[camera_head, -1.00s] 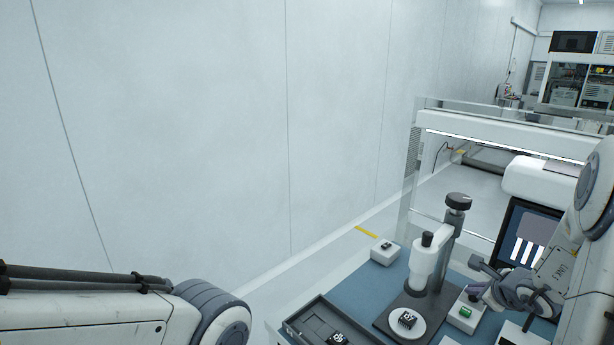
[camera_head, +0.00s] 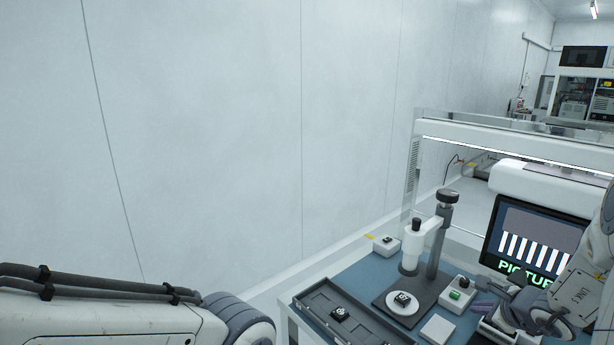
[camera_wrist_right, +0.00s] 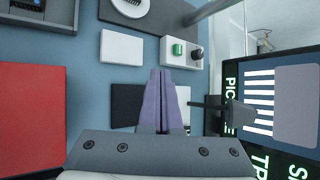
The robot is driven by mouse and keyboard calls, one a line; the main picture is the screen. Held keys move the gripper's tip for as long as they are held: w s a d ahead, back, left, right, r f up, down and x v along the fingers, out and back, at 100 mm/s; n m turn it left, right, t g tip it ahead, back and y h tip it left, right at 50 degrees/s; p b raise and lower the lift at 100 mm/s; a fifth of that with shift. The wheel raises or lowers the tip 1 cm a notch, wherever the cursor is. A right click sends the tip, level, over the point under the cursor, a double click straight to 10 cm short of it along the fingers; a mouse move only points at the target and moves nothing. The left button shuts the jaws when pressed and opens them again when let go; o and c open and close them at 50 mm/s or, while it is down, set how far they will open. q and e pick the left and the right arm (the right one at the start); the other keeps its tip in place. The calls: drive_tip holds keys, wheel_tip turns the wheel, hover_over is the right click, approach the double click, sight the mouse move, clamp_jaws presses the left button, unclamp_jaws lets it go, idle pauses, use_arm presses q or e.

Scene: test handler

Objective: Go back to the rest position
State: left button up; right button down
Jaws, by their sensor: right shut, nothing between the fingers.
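My right gripper (camera_head: 484,307) hangs over the right side of the blue bench mat, in front of the monitor (camera_head: 529,240). In the right wrist view its purple fingers (camera_wrist_right: 161,100) are together with nothing between them. They point toward a small white box with a green button (camera_wrist_right: 188,52), which also shows in the head view (camera_head: 457,292). My left arm comes in at the lower left of the head view; its gripper is out of the picture.
A microscope-like stand (camera_head: 436,245) holds a white round plate (camera_head: 402,303) with a dark chip. A dark tray (camera_head: 372,325) lies left of it. A red panel (camera_wrist_right: 32,120) shows in the wrist view. A clear-walled frame (camera_head: 505,137) stands behind.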

drive_tip(key=s+a+r+n+g+y, duration=0.15)
drive_tip(key=a+n, duration=0.35)
drive_tip(key=a, duration=0.5)
drive_tip(key=s+a+r+n+g+y, duration=0.1)
drive_tip(key=s+a+r+n+y, duration=0.3)
drive_tip(key=a, duration=0.6)
drive_tip(key=s+a+f+n+g+y, duration=0.1)
drive_tip(key=a+n+g, duration=0.1)
drive_tip(key=a+n, duration=0.6)
drive_tip(key=s+a+n+g, duration=0.4)
drive_tip(key=s+a+n, duration=0.2)
drive_tip(key=s+a, duration=0.3)
drive_tip(key=s+d+n+h, duration=0.3)
drive_tip(key=s+n+h, duration=0.2)
drive_tip(key=s+n, duration=0.6)
drive_tip(key=shift+s+g, duration=0.35)
drive_tip(key=shift+s, duration=0.4)
